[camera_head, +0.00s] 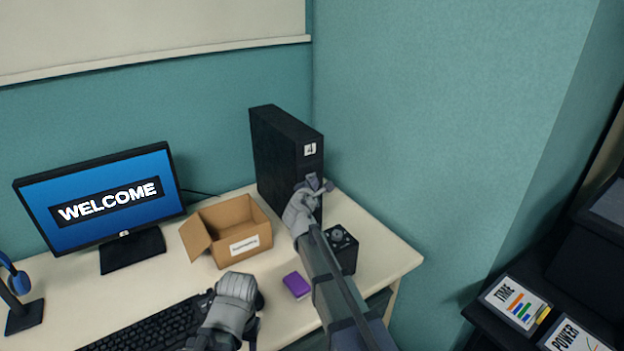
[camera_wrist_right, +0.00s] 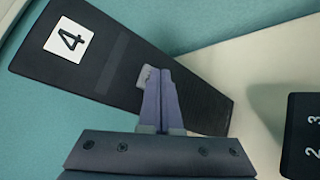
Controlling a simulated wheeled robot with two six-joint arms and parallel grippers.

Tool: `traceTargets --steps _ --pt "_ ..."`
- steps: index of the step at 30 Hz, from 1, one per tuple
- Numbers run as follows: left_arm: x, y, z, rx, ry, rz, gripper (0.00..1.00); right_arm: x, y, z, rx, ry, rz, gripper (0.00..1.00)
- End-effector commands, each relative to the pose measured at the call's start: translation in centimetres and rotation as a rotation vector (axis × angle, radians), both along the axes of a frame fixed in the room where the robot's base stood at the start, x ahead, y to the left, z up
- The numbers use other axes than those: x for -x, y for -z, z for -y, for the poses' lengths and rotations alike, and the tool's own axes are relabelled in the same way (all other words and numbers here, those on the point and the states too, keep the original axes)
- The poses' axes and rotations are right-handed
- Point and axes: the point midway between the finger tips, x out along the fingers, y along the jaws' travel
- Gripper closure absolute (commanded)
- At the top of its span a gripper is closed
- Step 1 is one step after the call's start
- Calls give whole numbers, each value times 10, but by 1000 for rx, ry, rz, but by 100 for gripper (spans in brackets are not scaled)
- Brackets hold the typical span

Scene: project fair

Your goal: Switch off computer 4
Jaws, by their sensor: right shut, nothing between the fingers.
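Computer 4 is a black upright tower (camera_head: 285,150) at the back right of the desk, with a white "4" label on its front. In the right wrist view the tower (camera_wrist_right: 110,75) fills the upper left, its label beside a dark front panel. My right gripper (camera_head: 314,184) is shut and empty at the tower's front, below the label. In the wrist view its closed fingertips (camera_wrist_right: 152,76) lie over the front face; I cannot tell whether they touch it. A power button is not clearly visible. The monitor (camera_head: 100,195) is lit and reads "WELCOME". My left gripper (camera_head: 236,290) is over the keyboard's right end, its fingers unclear.
An open cardboard box (camera_head: 235,230) stands left of the tower. A black numbered box (camera_head: 343,250) is beside my right forearm and a purple block (camera_head: 297,285) lies in front. The keyboard (camera_head: 150,325) is at the front. Teal walls close off the back and right.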

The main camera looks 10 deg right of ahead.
Motion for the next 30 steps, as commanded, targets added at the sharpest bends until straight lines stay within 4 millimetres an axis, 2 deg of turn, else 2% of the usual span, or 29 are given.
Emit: traceTargets --steps 18,30 --pt "0 0 0 0 0 0 50 -7 0 -3 0 0 0 100" --pt "0 0 0 0 0 0 50 3 0 1 0 0 0 100"
